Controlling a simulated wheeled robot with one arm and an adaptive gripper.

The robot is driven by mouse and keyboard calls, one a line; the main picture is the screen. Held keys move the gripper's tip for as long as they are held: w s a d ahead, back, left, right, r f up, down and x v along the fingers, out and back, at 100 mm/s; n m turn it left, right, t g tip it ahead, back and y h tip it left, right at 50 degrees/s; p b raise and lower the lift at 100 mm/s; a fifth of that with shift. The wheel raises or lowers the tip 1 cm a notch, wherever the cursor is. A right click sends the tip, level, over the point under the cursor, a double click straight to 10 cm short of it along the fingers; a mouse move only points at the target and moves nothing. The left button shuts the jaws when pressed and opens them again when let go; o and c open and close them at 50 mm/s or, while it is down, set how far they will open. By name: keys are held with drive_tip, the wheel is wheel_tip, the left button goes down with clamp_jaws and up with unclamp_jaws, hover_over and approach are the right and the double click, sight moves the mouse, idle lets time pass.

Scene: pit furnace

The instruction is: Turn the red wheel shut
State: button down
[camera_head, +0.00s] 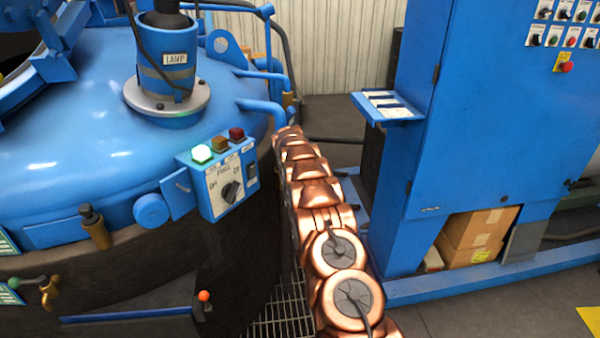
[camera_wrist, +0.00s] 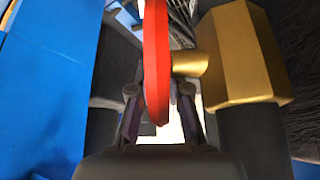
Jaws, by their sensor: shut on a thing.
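The red wheel (camera_wrist: 156,60) shows edge-on in the middle of the wrist view, as a tall red rim. It joins a brass valve body (camera_wrist: 240,55) on its right by a short brass stem (camera_wrist: 188,64). My gripper (camera_wrist: 158,91) has one dark finger on each side of the wheel's rim and is shut on it. The lower end of the rim lies between the fingers. In the head view my copper-coloured arm reaches away past the furnace, and my gripper and the red wheel are hidden there.
The blue furnace (camera_head: 90,130) with a control box (camera_head: 222,180) stands close to my arm's left. A blue cabinet (camera_head: 490,130) with a small shelf (camera_head: 385,108) stands to its right. Cardboard boxes (camera_head: 475,235) sit in the cabinet's base. Grey floor (camera_head: 480,310) is clear at front right.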

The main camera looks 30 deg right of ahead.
drive_tip(key=shift+f+p, duration=0.1)
drive_tip(key=shift+p, duration=0.35)
idle(0.4)
drive_tip(key=c, duration=1.1)
unclamp_jaws()
drive_tip(key=shift+d+v, duration=0.15)
drive_tip(key=shift+v, duration=2.85)
drive_tip(key=shift+d+v, duration=0.15)
drive_tip(key=shift+v, duration=2.85)
drive_tip(key=shift+w, duration=0.15)
